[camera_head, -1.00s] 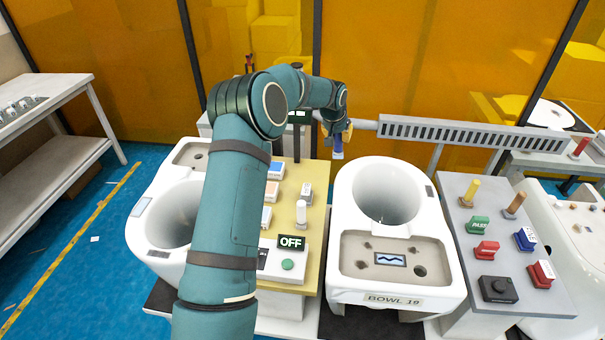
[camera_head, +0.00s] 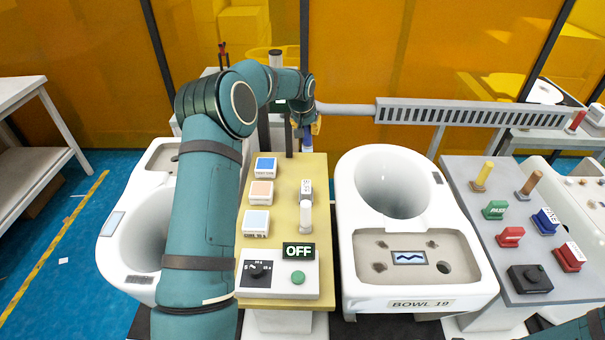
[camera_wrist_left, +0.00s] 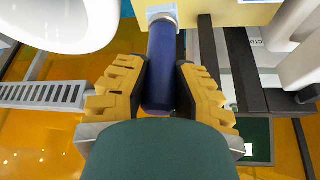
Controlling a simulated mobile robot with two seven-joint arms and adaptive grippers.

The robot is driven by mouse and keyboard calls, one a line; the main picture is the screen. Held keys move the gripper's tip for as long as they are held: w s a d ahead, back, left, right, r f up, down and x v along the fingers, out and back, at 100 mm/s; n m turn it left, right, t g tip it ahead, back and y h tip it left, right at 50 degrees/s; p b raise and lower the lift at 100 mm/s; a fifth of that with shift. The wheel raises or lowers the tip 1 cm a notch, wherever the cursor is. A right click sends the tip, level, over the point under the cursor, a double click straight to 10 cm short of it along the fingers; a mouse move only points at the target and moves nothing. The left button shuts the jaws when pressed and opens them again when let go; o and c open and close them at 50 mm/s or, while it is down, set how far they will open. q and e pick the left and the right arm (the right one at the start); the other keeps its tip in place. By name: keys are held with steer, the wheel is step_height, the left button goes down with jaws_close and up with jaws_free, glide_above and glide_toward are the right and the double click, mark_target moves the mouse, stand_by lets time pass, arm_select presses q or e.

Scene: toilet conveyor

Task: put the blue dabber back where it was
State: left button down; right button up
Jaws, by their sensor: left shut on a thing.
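My left gripper (camera_head: 306,128) is at the far end of the yellow board (camera_head: 313,170), its arm reaching over from the left. It is shut on the blue dabber (camera_head: 308,143). In the left wrist view the dabber (camera_wrist_left: 162,62) is a dark blue cylinder between the two yellow-padded fingers (camera_wrist_left: 160,90). Its pale end (camera_wrist_left: 162,14) points toward the edge of the yellow board (camera_wrist_left: 222,10). I cannot tell whether it touches the board. My right gripper is not in view.
The board carries blue (camera_head: 265,167), peach (camera_head: 261,192) and pale blue (camera_head: 256,222) pads, a white peg (camera_head: 306,215), and an OFF control box (camera_head: 311,285). Toilet bowls stand left (camera_head: 118,250) and right (camera_head: 345,240). A grey table (camera_head: 475,230) with stamps is farther right.

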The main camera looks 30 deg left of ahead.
mark_target(306, 148)
arm_select(q)
step_height(306, 148, down, 10)
steer(key=shift+b, duration=0.3)
stand_by(0.3)
steer(key=shift+f, duration=0.1)
steer(key=c, duration=0.9)
jaws_free()
steer(key=shift+r, duration=0.2)
steer(key=v, duration=1.2)
steer(key=shift+s+f, duration=0.1)
steer(key=shift+f, duration=0.05)
